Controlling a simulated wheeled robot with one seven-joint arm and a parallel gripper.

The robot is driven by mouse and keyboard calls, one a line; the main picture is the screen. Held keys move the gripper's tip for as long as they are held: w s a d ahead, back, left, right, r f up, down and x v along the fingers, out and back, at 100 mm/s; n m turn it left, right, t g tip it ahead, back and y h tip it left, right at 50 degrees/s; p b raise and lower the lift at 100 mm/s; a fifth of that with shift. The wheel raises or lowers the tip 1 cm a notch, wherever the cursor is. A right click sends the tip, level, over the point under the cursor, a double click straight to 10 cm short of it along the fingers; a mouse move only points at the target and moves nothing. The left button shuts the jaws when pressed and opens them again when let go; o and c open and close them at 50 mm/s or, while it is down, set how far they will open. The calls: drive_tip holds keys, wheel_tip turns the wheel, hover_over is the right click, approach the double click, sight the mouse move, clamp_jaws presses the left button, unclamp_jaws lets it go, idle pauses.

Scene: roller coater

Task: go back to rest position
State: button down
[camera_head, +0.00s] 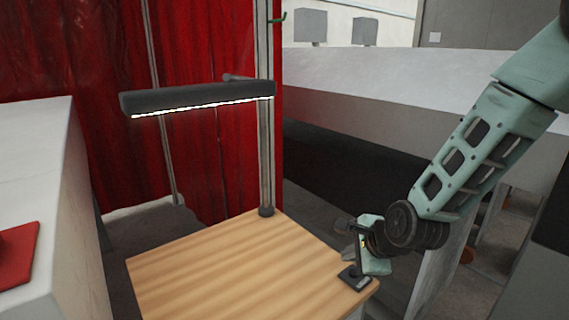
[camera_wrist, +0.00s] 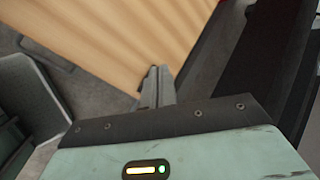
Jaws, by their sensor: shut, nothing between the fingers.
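My arm comes in from the upper right in the head view, and my gripper (camera_head: 350,254) is at the right corner of the wooden table (camera_head: 220,265). In the wrist view my gripper (camera_wrist: 157,75) has its two fingers together, with nothing between them. The fingertips show against the table's edge (camera_wrist: 120,35) in that view.
A dark lamp bar (camera_head: 200,98) on a metal post (camera_head: 266,150) hangs over the table. A red curtain (camera_head: 215,45) is behind it. A white block (camera_head: 50,180) with a red item (camera_head: 18,255) is at left. The tabletop is otherwise bare.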

drive_tip(key=s+a+r+n+g+h, duration=0.1)
drive_tip(key=s+r+n+g, duration=0.2)
drive_tip(key=s+n, duration=0.9)
drive_tip(key=s+a+r+n+g+h, duration=0.1)
drive_tip(key=s+r+n+g, duration=0.3)
drive_tip(key=s+n, duration=0.9)
drive_tip(key=s+r+h, duration=0.1)
drive_tip(key=s+r, duration=0.1)
drive_tip(key=s, duration=0.1)
drive_tip(key=shift+a+n, duration=0.2)
drive_tip(key=shift+n, duration=0.1)
drive_tip(key=shift+r, duration=0.1)
